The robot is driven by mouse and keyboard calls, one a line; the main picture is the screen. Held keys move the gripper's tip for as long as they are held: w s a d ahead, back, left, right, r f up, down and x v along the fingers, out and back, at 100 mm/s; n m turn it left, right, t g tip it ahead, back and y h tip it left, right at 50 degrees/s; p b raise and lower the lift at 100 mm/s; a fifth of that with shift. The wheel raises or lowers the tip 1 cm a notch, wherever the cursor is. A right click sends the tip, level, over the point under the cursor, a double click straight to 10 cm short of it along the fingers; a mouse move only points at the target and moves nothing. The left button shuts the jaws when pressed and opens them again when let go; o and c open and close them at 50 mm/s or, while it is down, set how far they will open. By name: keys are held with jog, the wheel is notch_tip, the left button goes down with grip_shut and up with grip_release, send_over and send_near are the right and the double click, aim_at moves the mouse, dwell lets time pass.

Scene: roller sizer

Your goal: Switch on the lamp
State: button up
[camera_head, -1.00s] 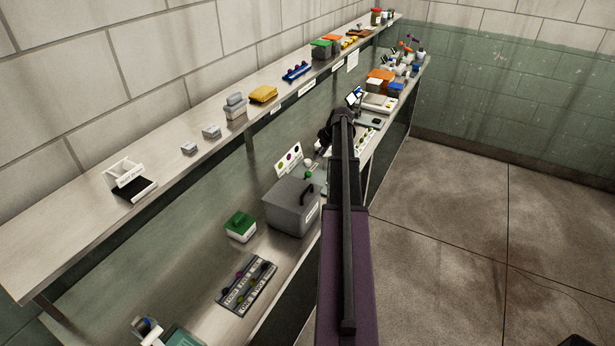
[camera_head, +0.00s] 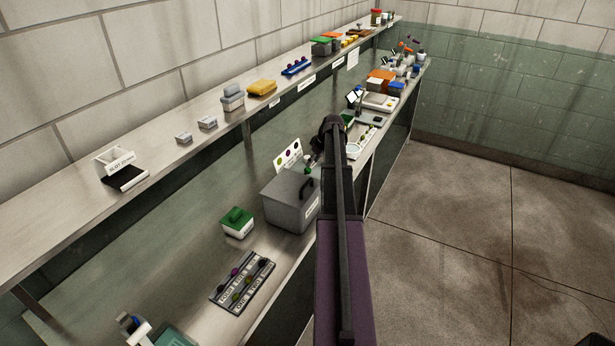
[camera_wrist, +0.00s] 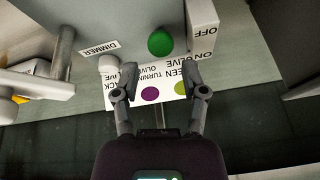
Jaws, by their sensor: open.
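In the wrist view, my gripper (camera_wrist: 150,68) is open and empty, its two fingers apart over the bench. A green round knob (camera_wrist: 160,43) lies just beyond the fingertips, between their lines. A white knob (camera_wrist: 108,64) by the label "DIMMER" (camera_wrist: 99,47) is close to the left fingertip. A white block marked "OFF" (camera_wrist: 202,25) stands beyond the right fingertip. A card (camera_wrist: 165,90) with purple and olive dots shows between the fingers, its text upside down. In the head view, the green knob (camera_head: 308,170) is left of my arm. I cannot tell which part is the lamp.
A grey lidded box (camera_head: 290,204) stands near the knobs. A green-lidded box (camera_head: 237,222) and a dark labelled rack (camera_head: 242,282) are nearer. The shelf (camera_head: 60,215) runs above the bench. A white post and base (camera_wrist: 35,84) stand left in the wrist view.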

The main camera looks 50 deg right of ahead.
aim_at(308, 169)
jog(key=shift+b+x, duration=2.6)
jog(key=shift+x, duration=0.55)
grip_shut()
